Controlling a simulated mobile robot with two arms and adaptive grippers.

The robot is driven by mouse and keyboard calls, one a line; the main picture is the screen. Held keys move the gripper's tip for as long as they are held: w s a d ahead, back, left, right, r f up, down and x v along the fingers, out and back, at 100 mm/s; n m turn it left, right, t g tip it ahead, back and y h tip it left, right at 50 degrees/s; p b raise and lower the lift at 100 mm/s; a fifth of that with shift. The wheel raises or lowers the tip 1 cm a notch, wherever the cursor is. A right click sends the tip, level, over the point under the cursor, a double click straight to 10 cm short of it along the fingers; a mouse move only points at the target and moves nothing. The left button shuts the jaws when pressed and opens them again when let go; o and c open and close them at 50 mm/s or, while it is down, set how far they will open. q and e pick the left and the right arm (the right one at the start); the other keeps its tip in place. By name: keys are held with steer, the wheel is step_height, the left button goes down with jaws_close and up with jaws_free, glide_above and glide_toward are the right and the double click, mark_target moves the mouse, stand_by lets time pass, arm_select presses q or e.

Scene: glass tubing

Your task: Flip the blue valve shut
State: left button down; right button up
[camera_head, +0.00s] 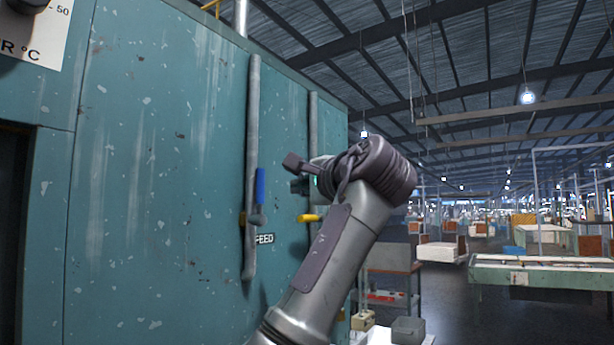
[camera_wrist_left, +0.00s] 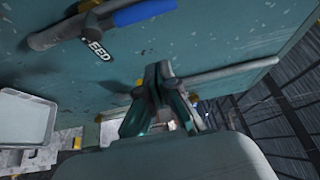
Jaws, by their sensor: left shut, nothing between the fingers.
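The blue valve handle (camera_head: 260,186) stands upright beside a grey vertical pipe (camera_head: 252,130) on the teal panel, just above the FEED label (camera_head: 264,239). In the left wrist view the blue handle (camera_wrist_left: 142,12) is at the top, with the FEED label (camera_wrist_left: 98,50) below it. My left gripper (camera_head: 298,186) is to the right of the blue handle, apart from it. In the left wrist view my left gripper (camera_wrist_left: 160,75) is shut and empty. My left forearm and wrist cover part of the panel's right side. My right gripper is not in view.
A second pipe (camera_head: 313,125) with a yellow handle (camera_head: 311,217) runs close behind my left gripper. A gauge plate (camera_head: 40,45) is at upper left. A grey bin (camera_head: 408,330) stands low beside the panel. Open hall floor and a work table (camera_head: 545,262) lie to the right.

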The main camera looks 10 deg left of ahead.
mark_target(257, 195)
arm_select(q)
steer(key=a, duration=0.1)
steer(key=a+p, duration=0.1)
steer(key=a, duration=0.3)
steer(key=shift+w+a+p, duration=0.15)
steer(key=shift+w+p, duration=0.1)
steer(key=shift+p, duration=0.1)
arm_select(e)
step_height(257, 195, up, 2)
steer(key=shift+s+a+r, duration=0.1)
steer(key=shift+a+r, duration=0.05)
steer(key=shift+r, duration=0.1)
